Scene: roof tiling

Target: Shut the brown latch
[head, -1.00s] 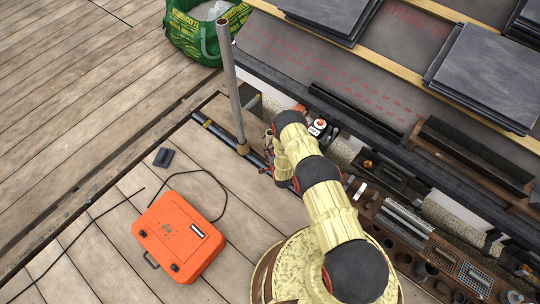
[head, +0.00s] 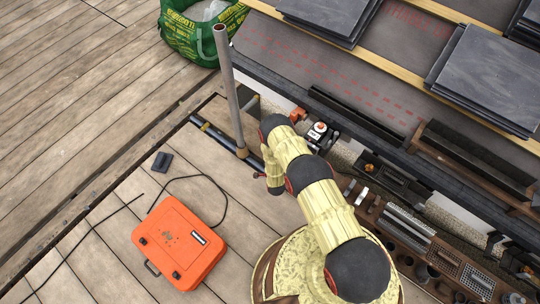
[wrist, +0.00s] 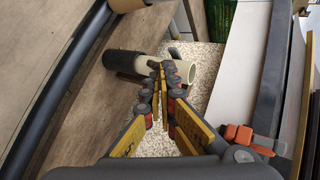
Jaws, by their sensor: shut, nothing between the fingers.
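My gripper (wrist: 158,72) is shut and empty in the wrist view. Its fingertips overlap a cream pipe (wrist: 181,71) with a black sleeve (wrist: 122,63); I cannot tell whether they touch it. A small dark brown bar (wrist: 174,53) shows beside the pipe, just beyond the fingertips. I cannot tell whether it is the brown latch, and no other part is clearly that latch. In the head view my arm hides most of the area around the gripper.
A grey upright pole (head: 229,90) stands close to my arm. An orange case (head: 180,243) lies on the deck at the left. A dark pipe (wrist: 70,80) runs along the left of the wrist view, and an orange clip (wrist: 248,138) is at the right. Open deck lies left.

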